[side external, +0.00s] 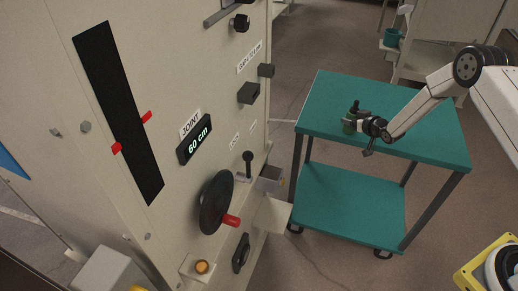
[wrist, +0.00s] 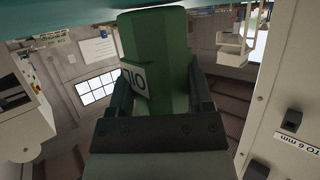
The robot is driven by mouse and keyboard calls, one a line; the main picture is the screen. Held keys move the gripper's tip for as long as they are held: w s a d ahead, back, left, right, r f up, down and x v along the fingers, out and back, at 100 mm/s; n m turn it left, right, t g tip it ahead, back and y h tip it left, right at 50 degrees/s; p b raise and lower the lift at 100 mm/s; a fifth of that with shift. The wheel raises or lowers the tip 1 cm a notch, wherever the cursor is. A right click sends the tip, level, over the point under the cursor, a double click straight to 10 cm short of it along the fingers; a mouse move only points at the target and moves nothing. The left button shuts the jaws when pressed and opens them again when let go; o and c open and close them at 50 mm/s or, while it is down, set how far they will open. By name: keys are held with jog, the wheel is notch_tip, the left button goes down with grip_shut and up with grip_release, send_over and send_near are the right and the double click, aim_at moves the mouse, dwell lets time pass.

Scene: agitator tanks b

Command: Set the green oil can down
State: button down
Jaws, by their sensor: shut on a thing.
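The green oil can (wrist: 158,60) fills the middle of the wrist view, with a white label reading OIL on its side. My gripper (wrist: 160,105) is shut on it, with a dark finger on each side. In the side view my gripper (side external: 358,124) is over the teal top of the cart (side external: 330,95), and the can (side external: 348,128) shows as a small green patch partly hidden by the fingers. The wrist picture appears upside down, with a teal edge (wrist: 60,20) along its top close to the can. I cannot tell whether the can touches the cart top.
The cart top is clear around my gripper, and its lower shelf (side external: 350,205) is empty. A large beige panel with a black handwheel (side external: 216,203) and several knobs stands left of the cart. A yellow-framed object (side external: 490,268) is at lower right.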

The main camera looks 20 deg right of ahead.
grip_release()
jog(key=shift+f, duration=0.15)
jog(key=shift+r, duration=0.2)
jog(key=v, duration=1.2)
dwell(0.3)
jog(key=shift+a, duration=0.1)
dwell(0.5)
jog(key=s+a+r+g, duration=0.5)
jog(key=s+a, duration=0.2)
jog(key=s, duration=0.4)
jog(key=s+a+r+g, duration=0.5)
jog(key=s+a, duration=0.3)
jog(key=s, duration=0.3)
jog(key=shift+a+r+g, duration=0.2)
jog(key=shift+r+g, duration=0.2)
jog(key=shift+r, duration=0.05)
